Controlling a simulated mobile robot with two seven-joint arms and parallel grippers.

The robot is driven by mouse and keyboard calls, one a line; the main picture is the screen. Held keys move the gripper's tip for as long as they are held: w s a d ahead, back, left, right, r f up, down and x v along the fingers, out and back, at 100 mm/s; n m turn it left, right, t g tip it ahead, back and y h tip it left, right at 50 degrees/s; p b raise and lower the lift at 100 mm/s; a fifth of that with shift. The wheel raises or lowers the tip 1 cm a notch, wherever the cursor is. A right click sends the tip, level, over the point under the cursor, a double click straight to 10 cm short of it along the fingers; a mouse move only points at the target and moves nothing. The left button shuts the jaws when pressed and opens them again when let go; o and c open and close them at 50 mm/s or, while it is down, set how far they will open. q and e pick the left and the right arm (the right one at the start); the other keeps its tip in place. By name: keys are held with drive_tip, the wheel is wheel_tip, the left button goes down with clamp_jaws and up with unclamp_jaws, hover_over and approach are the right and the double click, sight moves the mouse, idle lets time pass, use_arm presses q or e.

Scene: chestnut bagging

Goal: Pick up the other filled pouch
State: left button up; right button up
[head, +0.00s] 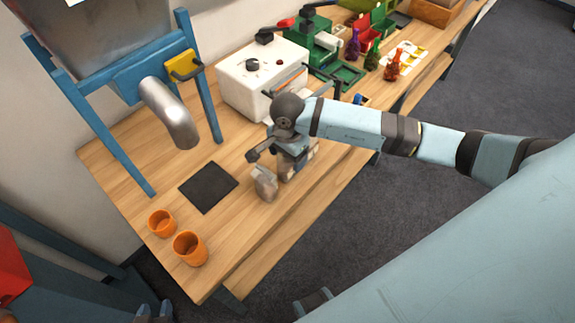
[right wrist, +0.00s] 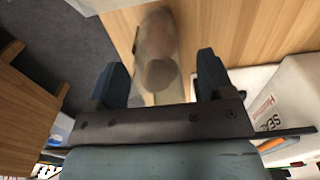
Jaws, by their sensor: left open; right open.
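A clear filled pouch (head: 264,184) with brown contents stands on the wooden table, right of the dark square mat. My right gripper (head: 270,163) is right beside it, pointing down. In the right wrist view the pouch (right wrist: 158,50) shows between the spread fingers of the right gripper (right wrist: 162,82). The fingers are open, with gaps to the pouch on both sides. Rounded brown chestnuts show through its film. My left gripper (head: 154,312) is open and empty at the bottom edge of the head view, low and away from the table top.
The dark mat (head: 208,187) lies under a metal spout (head: 170,112) on a blue frame. Two orange cups (head: 189,249) stand near the table's front left corner. A white sealing machine (head: 262,76) stands behind my right gripper. Green equipment and coloured bottles (head: 393,65) are farther back.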

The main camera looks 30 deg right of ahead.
drive_tip(key=c, duration=1.3)
